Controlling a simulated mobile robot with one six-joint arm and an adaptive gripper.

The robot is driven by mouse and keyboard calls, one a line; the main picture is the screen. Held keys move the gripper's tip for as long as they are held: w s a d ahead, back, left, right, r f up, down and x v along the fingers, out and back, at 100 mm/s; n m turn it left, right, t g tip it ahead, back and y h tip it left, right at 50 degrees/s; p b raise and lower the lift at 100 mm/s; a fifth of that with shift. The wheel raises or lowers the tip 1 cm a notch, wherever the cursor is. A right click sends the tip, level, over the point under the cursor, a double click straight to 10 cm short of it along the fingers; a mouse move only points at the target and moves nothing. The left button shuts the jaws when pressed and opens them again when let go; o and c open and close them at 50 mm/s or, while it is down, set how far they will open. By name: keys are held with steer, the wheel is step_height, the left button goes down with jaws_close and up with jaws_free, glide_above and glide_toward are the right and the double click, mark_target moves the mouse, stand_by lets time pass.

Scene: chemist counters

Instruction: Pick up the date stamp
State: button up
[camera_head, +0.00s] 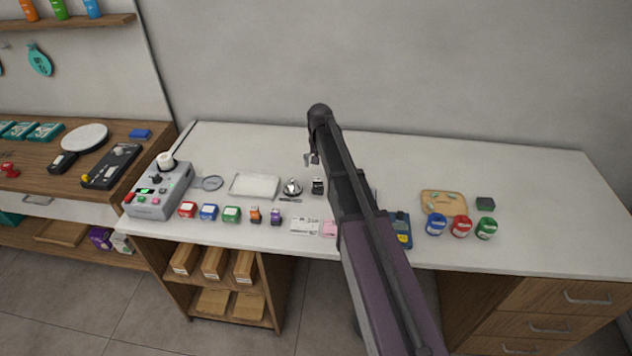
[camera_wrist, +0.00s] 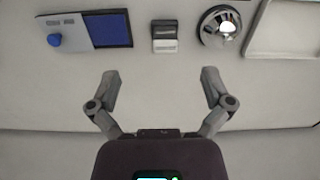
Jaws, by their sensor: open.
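The date stamp, which I take to be the small black block with a pale lower part (camera_head: 318,186), stands on the white counter just right of the silver bell. In the wrist view the stamp (camera_wrist: 165,36) is near the top middle, beyond my fingertips. My gripper (camera_head: 311,159) is open and empty, above the back part of the counter. In the wrist view its two fingers (camera_wrist: 159,77) are spread wide, with the stamp roughly in line with the gap between them and apart from both.
The silver bell (camera_head: 292,187) and white tray (camera_head: 254,186) stand left of the stamp. In the wrist view a grey device with a blue panel (camera_wrist: 84,31) is on the stamp's other side. Several coloured stamps (camera_head: 231,214) line the front. My arm hides part of the counter's middle.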

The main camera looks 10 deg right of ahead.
mark_target(318, 187)
steer(key=w, duration=0.1)
steer(key=w+r, duration=0.1)
steer(key=w, duration=0.1)
steer(key=shift+p, duration=0.3)
step_height(318, 187, down, 9)
steer(key=b, duration=0.8)
steer(key=shift+s+r+b, duration=0.1)
steer(key=shift+r+b, duration=0.1)
steer(key=shift+b, duration=0.15)
steer(key=shift+f, duration=0.1)
steer(key=f+b, duration=0.3)
steer(key=shift+s+f+b, duration=0.2)
steer(key=shift+s+b, duration=0.1)
steer(key=shift+b, duration=0.05)
steer(key=shift+f+b, duration=0.75)
steer(key=shift+f, duration=0.05)
